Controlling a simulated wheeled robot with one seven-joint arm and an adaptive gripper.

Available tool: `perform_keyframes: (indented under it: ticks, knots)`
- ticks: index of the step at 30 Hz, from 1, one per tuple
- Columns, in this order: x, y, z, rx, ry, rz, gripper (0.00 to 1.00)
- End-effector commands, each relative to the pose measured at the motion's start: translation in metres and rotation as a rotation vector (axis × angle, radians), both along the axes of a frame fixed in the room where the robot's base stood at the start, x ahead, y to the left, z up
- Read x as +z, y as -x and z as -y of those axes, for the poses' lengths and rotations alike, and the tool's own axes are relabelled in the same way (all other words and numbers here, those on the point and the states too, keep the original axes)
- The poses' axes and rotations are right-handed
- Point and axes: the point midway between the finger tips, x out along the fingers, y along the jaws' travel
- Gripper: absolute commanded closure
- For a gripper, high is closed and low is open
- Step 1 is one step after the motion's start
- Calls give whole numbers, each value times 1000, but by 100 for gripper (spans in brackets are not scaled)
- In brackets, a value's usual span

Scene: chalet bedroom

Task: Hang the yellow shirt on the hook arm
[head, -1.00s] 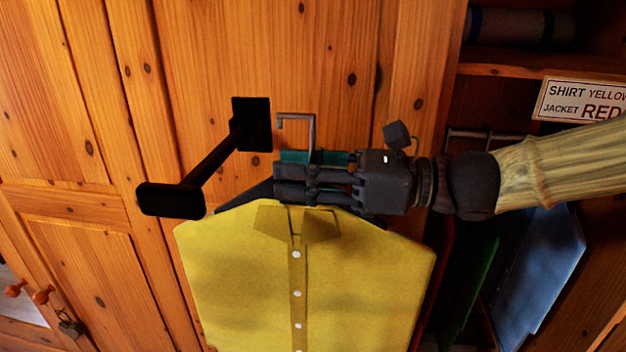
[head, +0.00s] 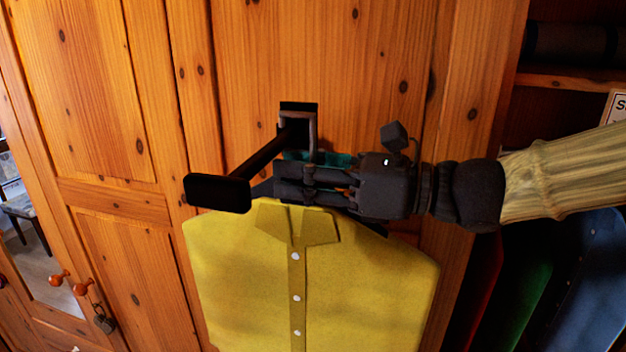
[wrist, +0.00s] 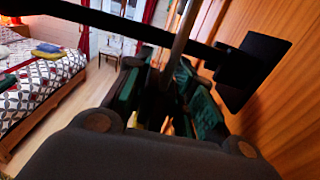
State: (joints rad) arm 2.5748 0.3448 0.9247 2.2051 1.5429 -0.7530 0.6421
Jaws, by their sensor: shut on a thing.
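The yellow shirt (head: 240,265) hangs upright on a hanger below my gripper (head: 282,182). My gripper is shut on the hanger just above the collar. The hanger's grey metal hook (head: 314,135) rises above the fingers, and its stem shows in the wrist view (wrist: 183,35). The black hook arm (head: 258,158) juts from a plate on the wooden front toward the camera, ending in a broad end piece (head: 217,193). In the head view the hanger's hook overlaps the arm near the plate. In the wrist view the stem crosses the bar (wrist: 120,20). I cannot tell whether they touch.
A wooden wardrobe front (head: 230,60) stands close behind the shirt. An open compartment at the right holds green (head: 520,300) and blue (head: 590,270) garments. A padlock (head: 103,320) hangs at lower left. A bed (wrist: 40,80) and a chair show farther off.

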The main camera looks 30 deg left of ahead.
Motion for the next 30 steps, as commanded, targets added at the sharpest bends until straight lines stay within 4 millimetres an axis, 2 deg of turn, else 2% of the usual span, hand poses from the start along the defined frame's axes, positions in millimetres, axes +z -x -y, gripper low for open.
perform_keyframes:
  ticks: [15, 21, 30]
  knots:
    - [0, 8, -31, 0, 0, 1, 100]
    - [-15, 7, -29, 0, -2, 0, 100]
    - [-23, 7, -29, 0, 0, 0, 100]
